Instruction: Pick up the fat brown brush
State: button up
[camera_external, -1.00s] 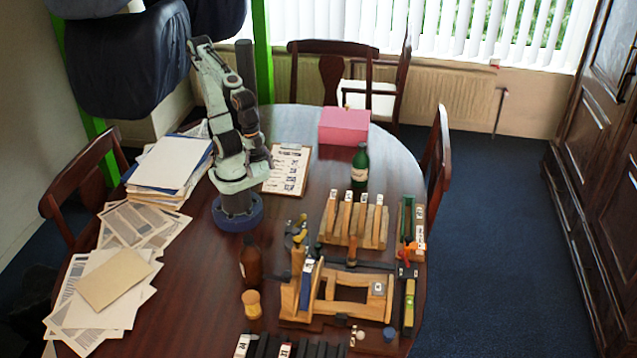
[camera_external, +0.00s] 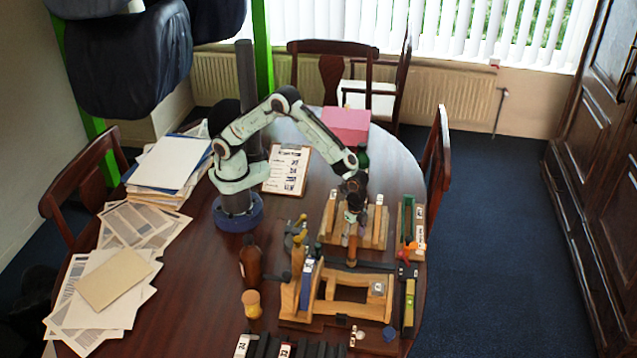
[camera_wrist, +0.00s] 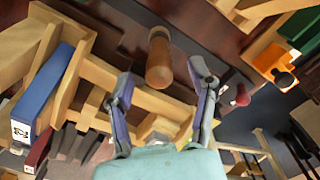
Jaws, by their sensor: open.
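A stout brown cylinder, which looks like the fat brown brush (camera_wrist: 159,62), shows in the wrist view beyond and between my fingertips. In the external view, a brown upright piece (camera_external: 352,250) just below my gripper appears to be the same thing, partly hidden by the gripper. My gripper (camera_external: 352,212) points down over the tool area. In the wrist view, my gripper (camera_wrist: 162,76) has its two fingers apart with nothing clasped between them.
A wooden frame (camera_external: 335,308) with a blue piece (camera_wrist: 45,92) stands close by. A slotted wooden rack (camera_external: 372,240) is behind. An orange-and-black tool (camera_wrist: 284,78) lies to the right. A brown bottle (camera_external: 250,262) and a green bottle (camera_external: 362,160) stand upright.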

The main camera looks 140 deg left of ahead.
aim_at(353, 250)
notch_tip(353, 250, down, 5)
jog(key=shift+f, duration=0.2)
grip_shut()
